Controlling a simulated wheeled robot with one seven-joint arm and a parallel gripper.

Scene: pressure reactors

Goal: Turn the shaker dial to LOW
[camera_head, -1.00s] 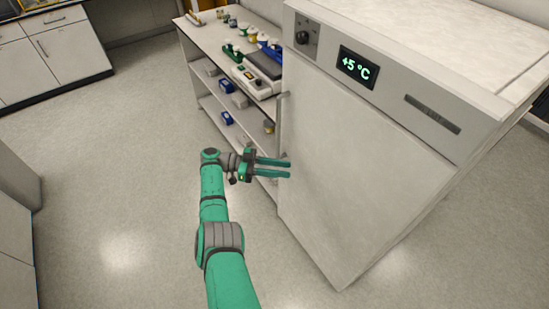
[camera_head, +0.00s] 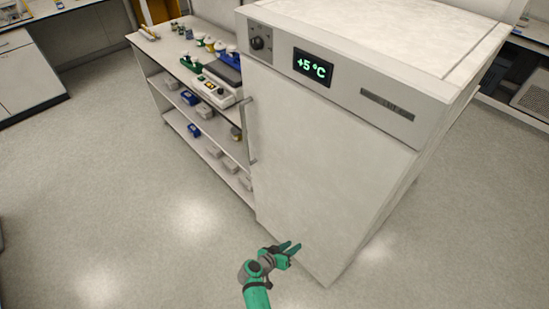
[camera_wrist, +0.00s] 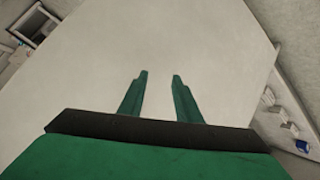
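The shaker (camera_head: 214,93), as it appears, is a low white device with a dark grey platform and a small lit amber display. It stands on the top of the shelf unit, just left of the white cabinet. Its dial is too small to make out, so its setting cannot be read. My gripper (camera_head: 291,248) is open and empty, low in front of the cabinet's door and far from the shaker. In the wrist view my gripper (camera_wrist: 159,75) has its two green fingers apart with only the pale cabinet surface behind them.
The tall white cabinet (camera_head: 320,170) shows +5 °C on its display (camera_head: 313,67) and has a black knob (camera_head: 258,43). Its handle (camera_head: 249,130) is on the left edge. The shelf unit (camera_head: 160,55) carries bottles, green and blue racks and small boxes. Floor to the left is clear.

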